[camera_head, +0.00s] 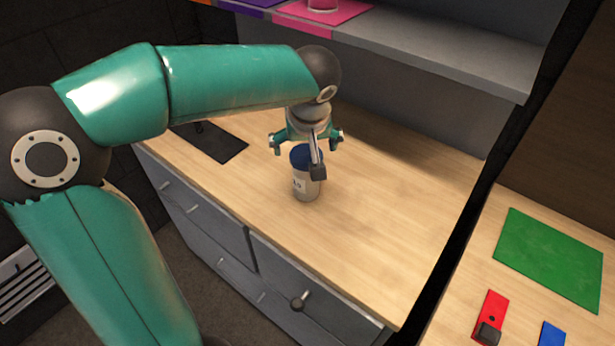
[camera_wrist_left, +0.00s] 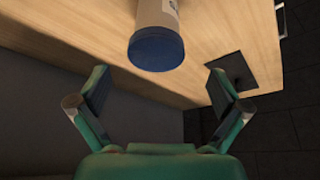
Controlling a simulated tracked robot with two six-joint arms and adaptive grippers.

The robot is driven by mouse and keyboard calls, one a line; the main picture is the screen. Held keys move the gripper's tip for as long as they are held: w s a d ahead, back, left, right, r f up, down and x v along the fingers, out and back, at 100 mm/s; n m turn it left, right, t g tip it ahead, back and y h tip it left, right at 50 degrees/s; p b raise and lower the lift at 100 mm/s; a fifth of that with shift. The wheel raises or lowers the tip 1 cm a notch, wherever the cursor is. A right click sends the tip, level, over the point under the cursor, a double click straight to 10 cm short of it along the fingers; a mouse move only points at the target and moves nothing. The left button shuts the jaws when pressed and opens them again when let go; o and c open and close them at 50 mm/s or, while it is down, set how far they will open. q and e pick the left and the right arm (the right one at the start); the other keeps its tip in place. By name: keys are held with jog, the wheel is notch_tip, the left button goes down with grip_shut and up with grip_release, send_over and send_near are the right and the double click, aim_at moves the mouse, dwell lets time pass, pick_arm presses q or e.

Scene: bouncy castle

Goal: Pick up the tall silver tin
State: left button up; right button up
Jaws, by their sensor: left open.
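The tall silver tin (camera_head: 306,187) with a blue lid stands upright on the wooden counter (camera_head: 400,190), a label on its side. In the left wrist view the tin (camera_wrist_left: 157,14) shows lid-first at the top middle, ahead of the fingertips. My left gripper (camera_head: 307,148) is open just above and behind the tin, one finger crossing in front of its lid in the head view. In the wrist view both fingers of the left gripper (camera_wrist_left: 155,88) are spread wide, with nothing between them. My right gripper is not in view.
A black mat (camera_head: 222,146) lies on the counter left of the tin. A grey shelf (camera_head: 440,60) overhangs the back. At right, past a dark post, are a green mat (camera_head: 550,256), a red item (camera_head: 490,312) and a blue item (camera_head: 551,336). The counter right of the tin is clear.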

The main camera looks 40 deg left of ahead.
aim_at(306, 154)
pick_arm(q)
jog(key=shift+w+p+x, duration=0.15)
jog(key=shift+p+x, duration=0.1)
jog(key=shift+x, duration=1.2)
jog(key=shift+w+p+x, duration=0.1)
jog(key=shift+p+x, duration=0.15)
jog(key=shift+x, duration=1.2)
jog(key=shift+d, duration=0.1)
jog(key=shift+c, duration=0.3)
jog(key=shift+r, duration=0.2)
jog(key=c, duration=1.7)
